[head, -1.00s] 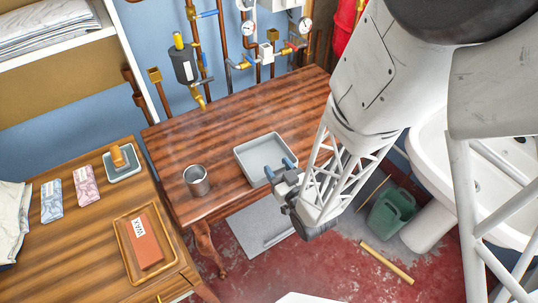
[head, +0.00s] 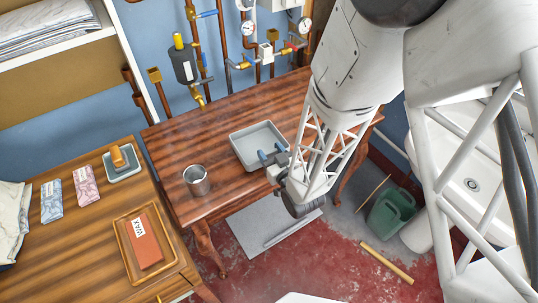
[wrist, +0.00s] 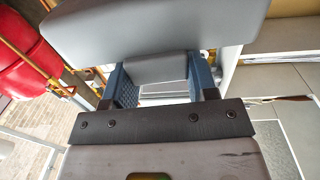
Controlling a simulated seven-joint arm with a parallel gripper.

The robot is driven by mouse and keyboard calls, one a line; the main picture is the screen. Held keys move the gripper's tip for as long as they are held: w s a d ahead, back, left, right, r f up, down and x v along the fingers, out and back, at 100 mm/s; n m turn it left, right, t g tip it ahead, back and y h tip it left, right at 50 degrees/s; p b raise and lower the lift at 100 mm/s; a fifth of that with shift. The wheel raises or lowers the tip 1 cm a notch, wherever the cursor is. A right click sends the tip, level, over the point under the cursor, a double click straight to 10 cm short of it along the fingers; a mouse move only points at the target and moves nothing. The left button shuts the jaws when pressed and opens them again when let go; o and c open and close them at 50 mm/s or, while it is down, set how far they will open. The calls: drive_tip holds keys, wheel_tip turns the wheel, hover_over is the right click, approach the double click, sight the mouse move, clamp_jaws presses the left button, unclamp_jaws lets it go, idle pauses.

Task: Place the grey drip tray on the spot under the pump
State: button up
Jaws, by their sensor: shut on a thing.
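The grey drip tray (head: 256,138) is a shallow rectangular tray over the back part of the dark wooden table (head: 190,148). My gripper (head: 271,156) is shut on its near right rim, with blue fingers either side of the wall. I cannot tell whether the tray touches the table or hangs just above it. In the wrist view the tray (wrist: 150,28) fills the top, with its edge between the fingers (wrist: 160,88). The black pump with a yellow top (head: 184,62) is on the blue wall, left of the tray. I see no clear marked spot below it.
A metal cup (head: 196,180) stands on the table, left of the tray. Pipes and gauges (head: 248,28) line the wall behind. The left table holds a wax box (head: 146,243) and a smaller tray (head: 123,175). The tabletop below the pump looks clear.

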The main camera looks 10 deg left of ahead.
drive_tip(key=shift+w+a+f, duration=0.1)
drive_tip(key=shift+w+a, duration=0.2)
drive_tip(key=shift+w, duration=0.15)
drive_tip(key=shift+w+a+f, duration=0.15)
drive_tip(key=shift+w+f, duration=0.15)
drive_tip(key=shift+f, duration=1.25)
drive_tip(key=shift+f, duration=0.15)
drive_tip(key=o, duration=1)
drive_tip(key=shift+c, duration=0.2)
drive_tip(key=v, duration=0.8)
drive_tip(key=shift+f, duration=0.2)
drive_tip(key=shift+w, duration=0.1)
